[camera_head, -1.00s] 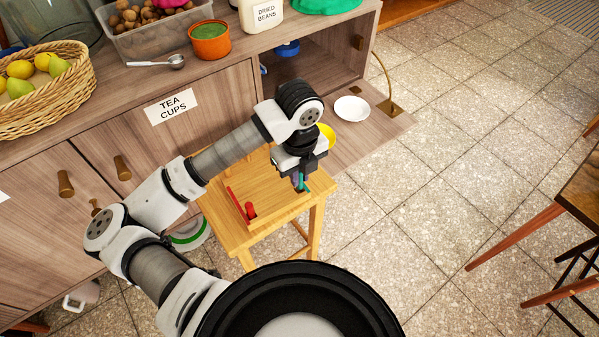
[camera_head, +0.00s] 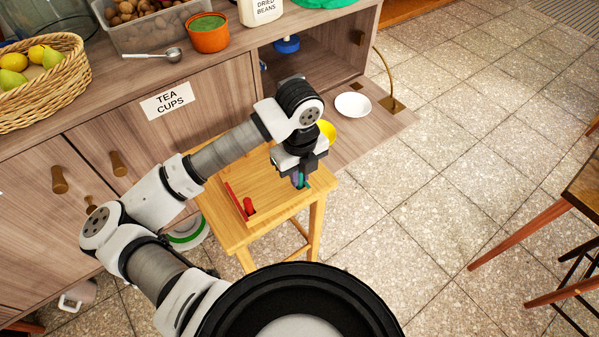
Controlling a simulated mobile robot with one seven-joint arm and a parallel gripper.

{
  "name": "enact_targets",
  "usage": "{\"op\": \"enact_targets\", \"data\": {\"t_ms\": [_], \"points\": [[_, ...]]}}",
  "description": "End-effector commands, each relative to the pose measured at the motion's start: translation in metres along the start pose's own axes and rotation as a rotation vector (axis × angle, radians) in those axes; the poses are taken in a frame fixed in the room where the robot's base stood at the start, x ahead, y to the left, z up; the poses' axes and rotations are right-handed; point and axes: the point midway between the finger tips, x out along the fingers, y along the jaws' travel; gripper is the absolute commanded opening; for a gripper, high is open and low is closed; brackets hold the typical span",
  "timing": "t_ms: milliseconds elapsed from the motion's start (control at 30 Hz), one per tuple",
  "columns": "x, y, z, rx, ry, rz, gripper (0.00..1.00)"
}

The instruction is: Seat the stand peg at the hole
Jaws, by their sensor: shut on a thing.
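My gripper (camera_head: 301,182) points down over the right part of a small wooden stool (camera_head: 236,235). It is shut on a small teal and purplish piece, which I take for the stand peg (camera_head: 306,183). The fingers hide most of this piece. Its lower end is close to the stool top, but I cannot tell whether it touches. I cannot see the hole; the gripper may cover it. A red upright peg (camera_head: 249,206) and a thin red strip (camera_head: 236,200) are on the stool top, left of my gripper.
A yellow round thing (camera_head: 326,131) shows behind my gripper. A white plate (camera_head: 353,105) lies on the lowered cabinet door (camera_head: 375,135). The cabinet labelled TEA CUPS (camera_head: 167,100) stands close behind the stool.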

Motion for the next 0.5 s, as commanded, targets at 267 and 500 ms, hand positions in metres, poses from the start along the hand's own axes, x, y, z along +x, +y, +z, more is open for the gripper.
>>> {"op": "enact_targets", "data": {"t_ms": [267,500], "points": [[0.0068,-0.0001,0.0000,0.000,0.000,0.000,0.00],[0.0115,0.0000,0.0000,0.000,0.000,0.000,0.00]]}}
